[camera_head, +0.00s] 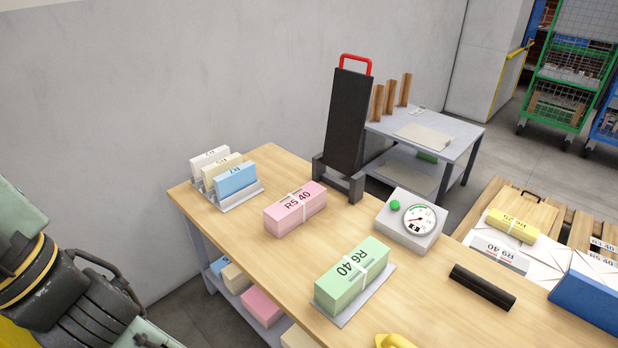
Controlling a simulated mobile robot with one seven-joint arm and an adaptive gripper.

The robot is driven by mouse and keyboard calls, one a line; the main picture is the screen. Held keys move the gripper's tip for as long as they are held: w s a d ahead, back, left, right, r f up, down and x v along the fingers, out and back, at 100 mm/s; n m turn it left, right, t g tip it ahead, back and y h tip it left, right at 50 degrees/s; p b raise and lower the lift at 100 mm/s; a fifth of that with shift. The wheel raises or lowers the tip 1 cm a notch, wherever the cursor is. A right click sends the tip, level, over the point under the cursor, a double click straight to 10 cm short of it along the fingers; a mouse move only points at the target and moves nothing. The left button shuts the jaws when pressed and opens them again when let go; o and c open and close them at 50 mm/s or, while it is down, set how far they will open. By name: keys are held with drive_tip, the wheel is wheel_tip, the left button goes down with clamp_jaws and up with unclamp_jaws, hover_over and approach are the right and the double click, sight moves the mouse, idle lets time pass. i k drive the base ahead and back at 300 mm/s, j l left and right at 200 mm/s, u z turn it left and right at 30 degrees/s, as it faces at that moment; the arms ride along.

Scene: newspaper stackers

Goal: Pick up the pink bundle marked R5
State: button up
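The pink bundle marked R5 40 (284,221) lies on the wooden table (360,262), left of the middle. A pale band wraps it, and its label faces up. It lies flat and stands clear of the things around it. Part of my arm shows at the lower left, beyond the table's left edge and well apart from the bundle. I cannot make out my gripper's fingertips in this view.
The green R6 40 bundle (337,290) lies on a plate nearer the front. A card rack (246,199) stands left, a tall black stand with red handle (346,125) behind, a dial scale (399,230) and black roll (482,287) right. Bare table surrounds the pink bundle.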

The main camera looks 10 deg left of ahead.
sight(283, 215)
drive_tip(key=i+j+z, duration=0.25)
drive_tip(key=i+j, duration=0.15)
drive_tip(key=i+j+z, duration=0.3)
drive_tip(key=j, duration=0.35)
drive_tip(key=i+l, duration=0.05)
drive_tip(key=i, duration=0.05)
